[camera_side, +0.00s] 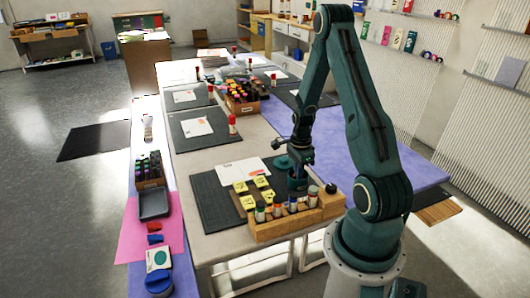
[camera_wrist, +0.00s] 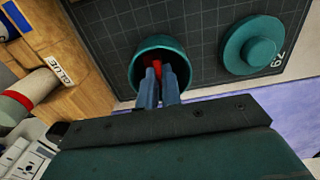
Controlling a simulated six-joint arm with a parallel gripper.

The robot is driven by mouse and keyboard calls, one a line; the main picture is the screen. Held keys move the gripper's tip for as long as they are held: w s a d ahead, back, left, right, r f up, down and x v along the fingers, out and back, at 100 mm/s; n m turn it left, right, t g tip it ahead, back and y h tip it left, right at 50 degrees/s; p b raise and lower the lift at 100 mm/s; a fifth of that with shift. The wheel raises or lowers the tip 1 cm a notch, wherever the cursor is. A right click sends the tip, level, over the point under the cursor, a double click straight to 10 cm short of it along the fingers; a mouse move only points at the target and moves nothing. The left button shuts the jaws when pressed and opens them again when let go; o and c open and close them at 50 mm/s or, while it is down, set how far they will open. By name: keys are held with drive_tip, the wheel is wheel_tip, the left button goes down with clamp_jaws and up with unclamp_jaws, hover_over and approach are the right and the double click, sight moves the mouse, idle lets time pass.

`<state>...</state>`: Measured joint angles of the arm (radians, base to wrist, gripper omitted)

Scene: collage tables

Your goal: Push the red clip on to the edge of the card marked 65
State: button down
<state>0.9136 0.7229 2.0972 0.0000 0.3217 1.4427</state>
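In the wrist view my gripper (camera_wrist: 158,76) reaches into a round teal pot (camera_wrist: 136,84). A red piece (camera_wrist: 157,68), probably the red clip, shows inside the pot at the fingertips. The fingers are close together with red between them, but whether they grip it is unclear. In the side view the pot (camera_side: 297,186) stands behind the wooden rack, under my gripper. Several small yellow cards (camera_side: 247,202) stand left of the pot; their marks are too small to read, so I cannot tell which is 65.
A teal knobbed lid (camera_wrist: 250,45) lies on the dark gridded mat (camera_wrist: 205,18) beside the pot. The wooden rack (camera_side: 275,230) holds several tubes along the table's front. A white sheet (camera_side: 243,171) lies behind the yellow cards. A marker crate (camera_side: 245,106) stands farther back.

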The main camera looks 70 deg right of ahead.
drive_tip(key=shift+r, duration=0.2)
drive_tip(key=shift+r, duration=2.75)
drive_tip(key=shift+w, duration=0.1)
drive_tip(key=w+d, duration=0.4)
drive_tip(key=w, duration=0.9)
drive_tip(key=w+d, duration=0.5)
drive_tip(key=w, duration=0.8)
drive_tip(key=shift+w+f, duration=0.25)
drive_tip(key=shift+f, duration=0.15)
drive_tip(key=shift+f, duration=2.85)
